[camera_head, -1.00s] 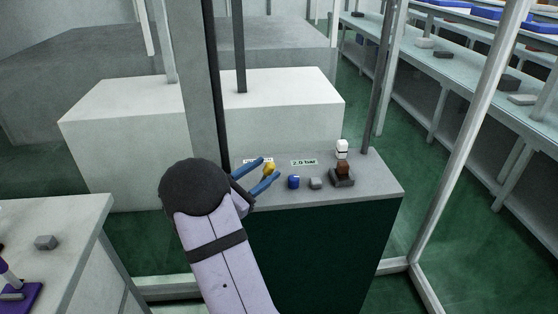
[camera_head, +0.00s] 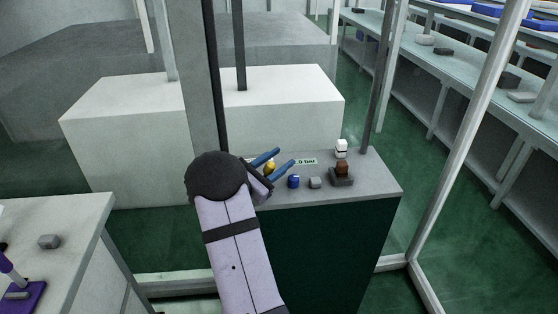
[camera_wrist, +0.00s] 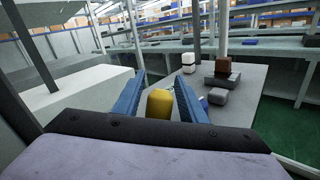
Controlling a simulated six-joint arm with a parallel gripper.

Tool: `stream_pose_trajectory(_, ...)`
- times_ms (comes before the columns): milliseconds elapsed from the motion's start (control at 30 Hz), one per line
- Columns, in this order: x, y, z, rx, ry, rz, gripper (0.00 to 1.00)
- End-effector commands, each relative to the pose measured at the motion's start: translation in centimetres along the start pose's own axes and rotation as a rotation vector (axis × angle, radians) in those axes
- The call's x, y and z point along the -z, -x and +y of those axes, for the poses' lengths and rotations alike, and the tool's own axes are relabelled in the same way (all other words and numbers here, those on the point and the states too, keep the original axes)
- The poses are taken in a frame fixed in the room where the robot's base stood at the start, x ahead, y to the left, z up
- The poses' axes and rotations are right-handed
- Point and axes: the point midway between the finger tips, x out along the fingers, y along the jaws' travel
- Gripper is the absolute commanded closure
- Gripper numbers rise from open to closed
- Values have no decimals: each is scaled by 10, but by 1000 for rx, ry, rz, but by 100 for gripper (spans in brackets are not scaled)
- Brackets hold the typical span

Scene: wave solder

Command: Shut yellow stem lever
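The yellow lever (camera_head: 270,167) stands on the grey-topped bench, small and partly hidden by my gripper in the head view. In the wrist view the yellow part (camera_wrist: 159,104) shows as a rounded block between my two blue fingers. My gripper (camera_head: 280,158) is open, with one finger on each side of the yellow part. It looks closer to the right finger in the wrist view; I cannot tell whether either finger touches it. The lever's base and stem are hidden.
Right of the gripper on the bench (camera_head: 376,180) are a blue knob (camera_head: 293,181), a grey block (camera_head: 315,183) and a brown piece on a dark base (camera_head: 342,181), with a white piece (camera_head: 341,146) behind.

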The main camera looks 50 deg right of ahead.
Motion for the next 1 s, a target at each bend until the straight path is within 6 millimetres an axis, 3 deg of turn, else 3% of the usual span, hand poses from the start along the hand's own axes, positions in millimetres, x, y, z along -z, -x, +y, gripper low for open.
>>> stream_pose_trajectory(33,0,0,0,0,0,0,75)
stream_pose_trajectory(133,0,0,0,0,0,0,99)
stream_pose_trajectory(433,2,2,2,-9,26,-27,100)
stream_pose_trajectory(800,-7,21,22,-79,237,-251,100)
stream_pose_trajectory(1000,-12,24,26,-87,265,-281,100)
